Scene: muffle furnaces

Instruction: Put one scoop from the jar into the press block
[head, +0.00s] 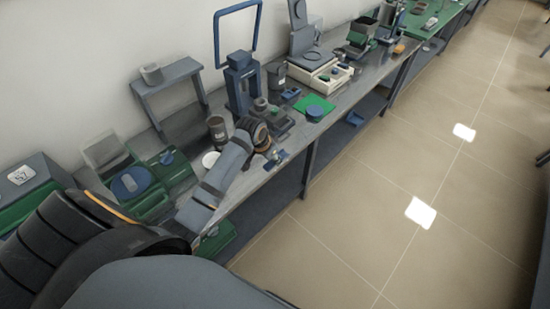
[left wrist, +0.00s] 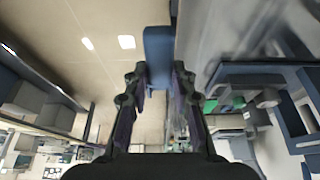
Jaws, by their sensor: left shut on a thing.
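My left arm reaches across the bench in the head view, with its gripper (head: 274,157) at the bench's front edge. In the left wrist view the gripper (left wrist: 157,76) is shut on a blue bar-like piece (left wrist: 158,45), perhaps the scoop's handle. Its scooping end cannot be made out. A dark open jar (head: 217,131) stands upright on the bench, behind my forearm, with a round white disc (head: 210,160) in front of it. A dark grey block with a cylinder (head: 261,104) stands just behind the gripper; it may be the press block, partly hidden by my wrist.
A blue press frame (head: 239,80) stands behind the grey block. A green mat with a blue round piece (head: 314,113) and a blue tray (head: 291,94) lie to the right. A grey stand (head: 168,80) is at the back left. The floor in front is clear.

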